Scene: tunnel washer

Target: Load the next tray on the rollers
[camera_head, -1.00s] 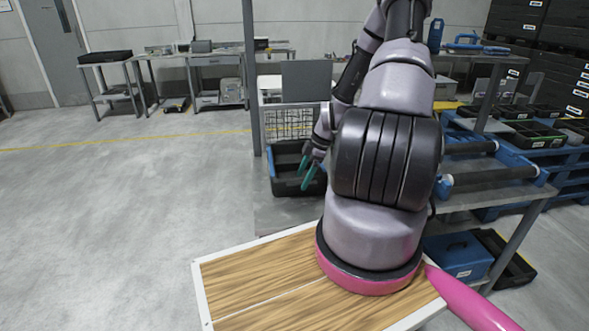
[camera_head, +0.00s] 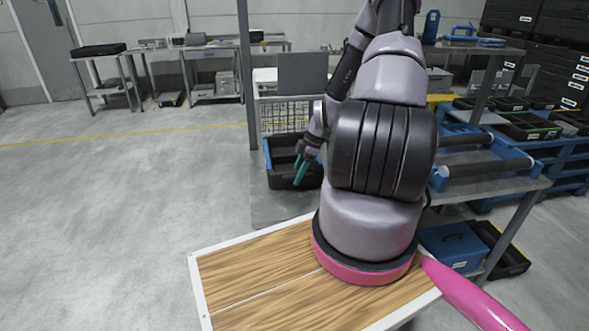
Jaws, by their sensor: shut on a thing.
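A black tray with a blue end (camera_head: 267,158) is in front of the wire mesh at the centre. My gripper (camera_head: 301,171), with teal fingers, is at the tray's right part and shut on it. My arm hides the tray's far right side, and the exact grip on the rim is too small to tell. Dark rollers in a blue frame (camera_head: 487,166) lie on the grey table at right, behind my arm, which hides their left part.
A grey post (camera_head: 243,70) stands just left of the tray. A blue box (camera_head: 455,246) and a black tray (camera_head: 503,250) are under the roller table. More black trays (camera_head: 525,127) stand on blue racks at right. The floor at left is clear.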

